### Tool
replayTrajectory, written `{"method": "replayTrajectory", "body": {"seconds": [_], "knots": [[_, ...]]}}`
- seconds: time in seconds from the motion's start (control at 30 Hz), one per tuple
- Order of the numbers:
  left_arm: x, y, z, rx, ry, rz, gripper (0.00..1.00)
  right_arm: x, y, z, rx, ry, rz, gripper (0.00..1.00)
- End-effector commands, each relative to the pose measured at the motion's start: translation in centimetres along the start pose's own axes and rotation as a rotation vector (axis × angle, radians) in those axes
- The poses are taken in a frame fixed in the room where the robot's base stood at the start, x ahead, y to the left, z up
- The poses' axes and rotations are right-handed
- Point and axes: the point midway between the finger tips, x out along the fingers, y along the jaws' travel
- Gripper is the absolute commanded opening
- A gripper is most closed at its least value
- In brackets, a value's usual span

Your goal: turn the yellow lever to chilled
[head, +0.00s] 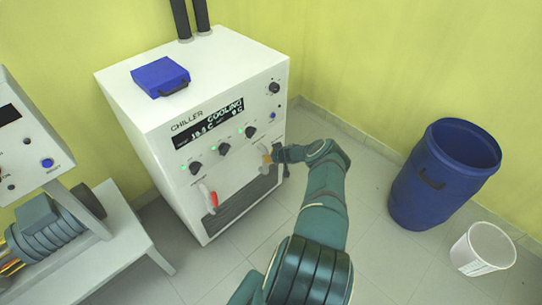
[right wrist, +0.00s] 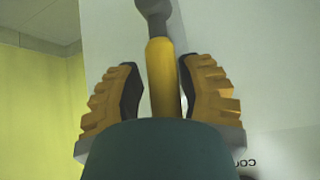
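The white chiller (head: 150,140) stands in the middle of the head view, its display reading COOLING. A lever with a yellow handle (head: 266,158) sits on the right of its front panel. A red-handled lever (head: 210,198) is lower left on the same panel. My right gripper (head: 274,155) is at the yellow lever. In the right wrist view the yellow handle (right wrist: 162,85) stands between my two fingers, closer to the right one. A gap shows on the left, so the fingers look open around it.
A blue case (head: 160,76) lies on the chiller's top. Knobs with green lights line the panel. A blue barrel (head: 445,175) and white bucket (head: 482,248) stand at right. A pump-like machine (head: 45,230) rests on a white table (head: 125,245) at left. Floor between is clear.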

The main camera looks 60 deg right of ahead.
Motion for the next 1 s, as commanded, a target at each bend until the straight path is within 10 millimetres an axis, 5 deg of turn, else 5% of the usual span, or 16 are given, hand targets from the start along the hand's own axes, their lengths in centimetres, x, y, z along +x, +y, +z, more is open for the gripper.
{"method": "replayTrajectory", "body": {"seconds": [0.53,1.0], "knots": [[0.0,0.0,0.0,0.000,0.000,0.000,0.87,-0.8,-0.1,-0.5,0.003,0.007,-0.003,0.56],[0.0,0.0,0.0,0.000,0.000,0.000,0.87,-6.8,0.0,-0.4,0.000,0.006,-0.002,0.56]]}}
